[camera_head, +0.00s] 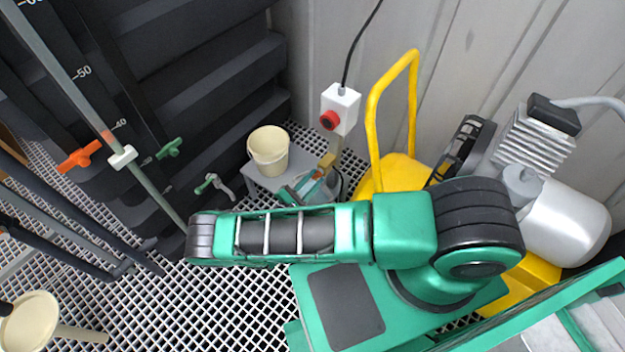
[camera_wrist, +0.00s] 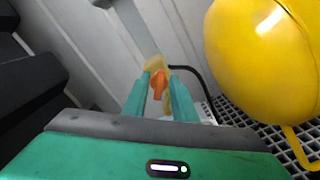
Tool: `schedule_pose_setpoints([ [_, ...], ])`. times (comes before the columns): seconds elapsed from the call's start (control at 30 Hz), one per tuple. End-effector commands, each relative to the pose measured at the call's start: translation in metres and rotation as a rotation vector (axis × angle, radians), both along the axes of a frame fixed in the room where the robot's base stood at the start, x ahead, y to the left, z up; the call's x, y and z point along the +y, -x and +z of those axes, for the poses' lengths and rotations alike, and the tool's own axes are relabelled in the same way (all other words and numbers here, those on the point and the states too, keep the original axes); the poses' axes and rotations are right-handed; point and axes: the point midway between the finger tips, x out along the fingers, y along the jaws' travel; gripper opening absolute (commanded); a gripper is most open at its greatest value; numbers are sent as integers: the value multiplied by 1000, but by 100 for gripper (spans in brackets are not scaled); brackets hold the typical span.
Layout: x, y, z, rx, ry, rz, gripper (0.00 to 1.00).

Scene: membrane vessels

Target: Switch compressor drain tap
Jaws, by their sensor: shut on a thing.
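The compressor has a yellow tank (camera_head: 404,172) at the back, with its grey motor and finned head on the right. The tank also fills the upper right of the wrist view (camera_wrist: 262,60). The drain tap shows in the wrist view as a small orange handle (camera_wrist: 158,86) in front of a yellowish fitting (camera_wrist: 155,64). My gripper (camera_wrist: 160,80) has its two green fingers on either side of the orange handle and is shut on it. In the head view my gripper (camera_head: 312,186) is small and partly hidden behind my arm.
A cream bucket (camera_head: 268,151) stands on a grey step (camera_head: 262,183) left of my gripper. A white switch box with a red knob (camera_head: 330,119) is above it. Orange (camera_head: 80,155) and green (camera_head: 168,148) valve handles are at the left. A yellow hoop handle (camera_head: 374,110) rises beside the tank.

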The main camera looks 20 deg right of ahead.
Motion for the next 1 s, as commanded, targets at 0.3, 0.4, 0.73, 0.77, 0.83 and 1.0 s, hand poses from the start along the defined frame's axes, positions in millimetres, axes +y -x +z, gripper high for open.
schedule_pose_setpoints([
  [0.3,0,2,-3,-250,-169,1,2],
  [0.4,-1,2,-4,-329,-222,0,2],
  [0.73,-1,3,-7,-567,-383,0,2],
  [0.77,-1,3,-8,-585,-395,0,2],
  [0.83,-1,4,-8,-624,-421,0,2],
  [1.0,-1,4,-10,-698,-472,-1,2],
])
